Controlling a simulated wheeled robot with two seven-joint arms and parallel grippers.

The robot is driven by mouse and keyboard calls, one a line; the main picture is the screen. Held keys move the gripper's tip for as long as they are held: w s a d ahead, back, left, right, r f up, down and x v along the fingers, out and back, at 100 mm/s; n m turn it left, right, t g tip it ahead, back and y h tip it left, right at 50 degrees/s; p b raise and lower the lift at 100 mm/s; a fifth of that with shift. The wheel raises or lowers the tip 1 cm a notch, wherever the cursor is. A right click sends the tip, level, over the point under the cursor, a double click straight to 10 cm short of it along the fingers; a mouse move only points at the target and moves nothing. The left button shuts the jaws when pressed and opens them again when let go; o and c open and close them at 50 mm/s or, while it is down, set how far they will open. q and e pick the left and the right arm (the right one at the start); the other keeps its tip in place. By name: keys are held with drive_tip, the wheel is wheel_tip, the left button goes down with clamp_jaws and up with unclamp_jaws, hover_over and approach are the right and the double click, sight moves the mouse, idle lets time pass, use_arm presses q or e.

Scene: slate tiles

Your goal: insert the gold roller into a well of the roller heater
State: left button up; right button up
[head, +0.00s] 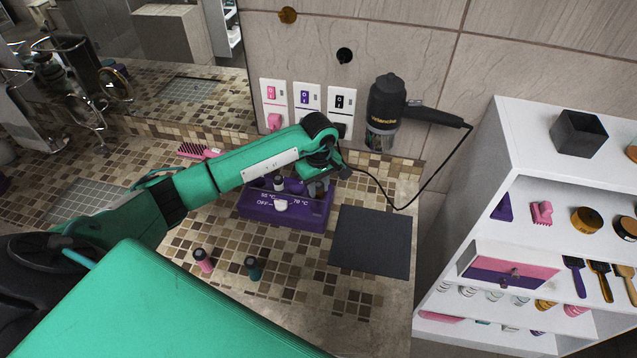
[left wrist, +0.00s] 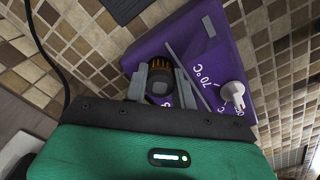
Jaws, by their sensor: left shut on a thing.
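The purple roller heater (head: 268,211) stands on the tiled counter, with a white knob and temperature markings on its front. It also shows in the left wrist view (left wrist: 212,38). My left gripper (head: 318,188) is over the right end of the heater. In the left wrist view the gripper (left wrist: 160,88) is shut on the gold roller (left wrist: 159,68), which has a dark end and orange-gold bristles. The roller overlaps the heater's edge in that view; I cannot tell whether its lower end is inside a well. My right gripper is not in view.
A pink roller (head: 203,261) and a teal roller (head: 254,267) stand on the counter in front of the heater. A dark mat (head: 371,241) lies to its right. A hair dryer (head: 386,100) hangs on the wall, its cord trailing behind the mat. White shelves (head: 480,150) stand at the right.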

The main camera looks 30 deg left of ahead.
use_arm(q)
drive_tip(key=shift+f, duration=0.15)
drive_tip(key=o, duration=1)
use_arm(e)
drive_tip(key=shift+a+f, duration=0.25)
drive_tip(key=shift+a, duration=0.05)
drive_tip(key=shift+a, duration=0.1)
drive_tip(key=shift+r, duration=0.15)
use_arm(q)
drive_tip(key=shift+r, duration=0.3)
wheel_tip(320, 180, up, 12)
drive_tip(key=b, duration=0.5)
drive_tip(key=shift+f, duration=0.15)
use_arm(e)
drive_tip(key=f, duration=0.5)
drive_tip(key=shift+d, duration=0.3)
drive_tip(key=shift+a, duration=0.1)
